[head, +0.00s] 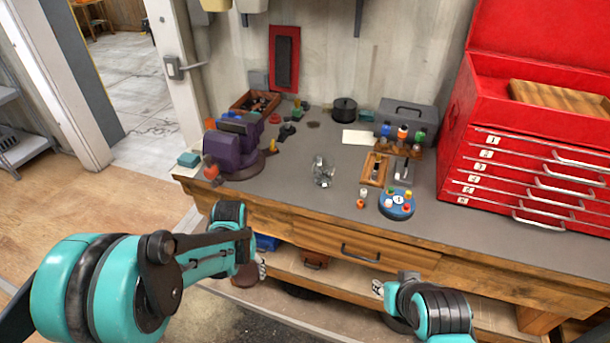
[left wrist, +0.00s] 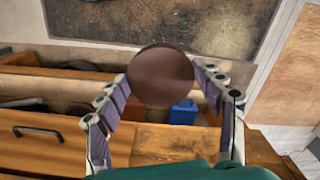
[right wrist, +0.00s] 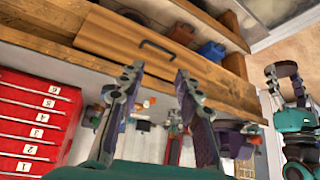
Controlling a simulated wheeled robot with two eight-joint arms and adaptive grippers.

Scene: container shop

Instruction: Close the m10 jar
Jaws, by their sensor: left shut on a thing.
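A clear glass jar (head: 323,172) stands upright on the grey workbench top, with small items in it; no lid shows on it. My left gripper (head: 258,272) is in front of the bench, below its top edge. In the left wrist view the gripper (left wrist: 162,80) is shut on a round brown lid (left wrist: 160,76), held between its fingertips. The lid also shows partly behind the gripper in the head view (head: 242,276). My right gripper (right wrist: 157,85) is open and empty in front of the bench, apart from the jar.
A purple vise (head: 230,150) stands left of the jar. A blue round holder (head: 397,205) and wooden trays stand to its right. A red tool chest (head: 530,150) fills the right end. The bench drawer (head: 365,250) lies between my arms. The bench top around the jar is fairly clear.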

